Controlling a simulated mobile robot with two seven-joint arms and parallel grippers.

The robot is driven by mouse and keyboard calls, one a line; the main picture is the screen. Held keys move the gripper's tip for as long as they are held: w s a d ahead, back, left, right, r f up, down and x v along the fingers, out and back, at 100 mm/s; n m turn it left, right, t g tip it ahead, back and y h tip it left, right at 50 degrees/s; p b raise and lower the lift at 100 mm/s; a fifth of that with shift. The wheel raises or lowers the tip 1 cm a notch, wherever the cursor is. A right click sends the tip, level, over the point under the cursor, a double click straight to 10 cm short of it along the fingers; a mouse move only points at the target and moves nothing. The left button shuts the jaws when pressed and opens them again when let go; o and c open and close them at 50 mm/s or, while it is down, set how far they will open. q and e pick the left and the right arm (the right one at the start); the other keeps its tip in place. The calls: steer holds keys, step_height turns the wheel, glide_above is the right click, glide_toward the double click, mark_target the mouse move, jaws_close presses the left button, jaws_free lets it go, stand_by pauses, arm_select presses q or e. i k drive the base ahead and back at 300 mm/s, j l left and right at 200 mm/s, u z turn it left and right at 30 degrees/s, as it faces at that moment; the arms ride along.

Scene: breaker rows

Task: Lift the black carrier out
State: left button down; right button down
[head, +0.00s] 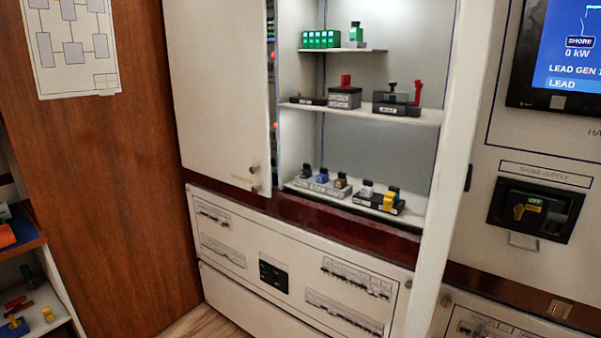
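The open cabinet's bottom level holds a grey labelled base (318,188) with a row of small upright carriers. The leftmost, a black carrier (305,172), stands upright on it, beside a blue carrier (322,176) and a brown carrier (340,181). Other black-topped pieces show: a black-handled block (392,90) on the middle shelf and a black-topped green piece (356,34) on the top shelf. I cannot tell for certain which is the one named. Neither gripper is in view.
Right of the grey base is a black base (378,203) with white, green and yellow pieces. The middle shelf (430,117) overhangs the bottom level. A closed door panel (215,90) bounds the opening at left, a white post (455,150) at right.

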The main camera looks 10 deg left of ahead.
mark_target(306, 173)
steer(key=i+j+z, duration=0.1)
steer(key=j, duration=0.35)
steer(key=i+j, duration=0.15)
steer(key=j, duration=0.35)
steer(key=i+j+z, duration=0.15)
steer(key=j, duration=0.35)
steer(key=j+z, duration=0.1)
steer(key=j, duration=0.35)
steer(key=i+j+z, duration=0.15)
steer(key=i+j, duration=0.2)
steer(key=i+j+z, duration=0.15)
steer(key=i+j, duration=0.2)
steer(key=j, duration=0.25)
